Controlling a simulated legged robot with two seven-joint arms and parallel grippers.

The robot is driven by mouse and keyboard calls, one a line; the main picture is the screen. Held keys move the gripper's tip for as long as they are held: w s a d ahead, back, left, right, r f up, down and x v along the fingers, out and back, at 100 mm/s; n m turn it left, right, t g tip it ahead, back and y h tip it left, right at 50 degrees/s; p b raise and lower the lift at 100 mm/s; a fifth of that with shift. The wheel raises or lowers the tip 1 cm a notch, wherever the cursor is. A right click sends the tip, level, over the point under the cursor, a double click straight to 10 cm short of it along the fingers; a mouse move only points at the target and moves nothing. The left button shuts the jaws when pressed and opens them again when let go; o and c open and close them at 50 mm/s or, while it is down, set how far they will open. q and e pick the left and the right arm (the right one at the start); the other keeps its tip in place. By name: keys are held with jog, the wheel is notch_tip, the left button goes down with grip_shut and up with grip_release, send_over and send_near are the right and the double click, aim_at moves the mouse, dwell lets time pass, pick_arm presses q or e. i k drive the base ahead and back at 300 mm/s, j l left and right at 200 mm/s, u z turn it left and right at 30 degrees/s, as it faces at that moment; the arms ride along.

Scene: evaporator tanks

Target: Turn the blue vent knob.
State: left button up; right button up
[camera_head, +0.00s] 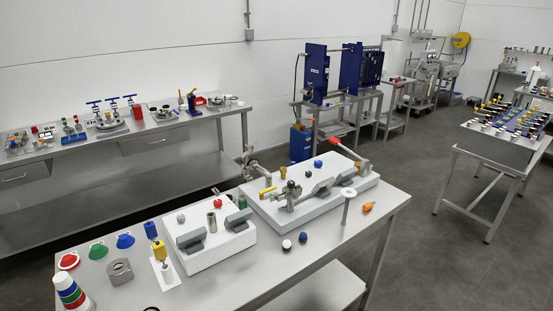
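I cannot tell for certain which blue part is the vent knob. A small round blue knob (318,164) sits on top of the larger white block (262,206) on the near steel table. A dark blue ball-like knob (303,237) rests on the table in front of that block. A blue disc (125,241) lies at the table's left, beside a green one (98,250) and a red one (68,261). Neither of my grippers is in view.
A long bench (190,123) runs along the wall. Open floor (430,240) lies to the right.

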aim_at(318, 164)
jog(key=i+l+u, duration=0.15)
jog(key=u, duration=0.25)
jog(key=i+l+u, duration=0.1)
jog(key=l+u, duration=1)
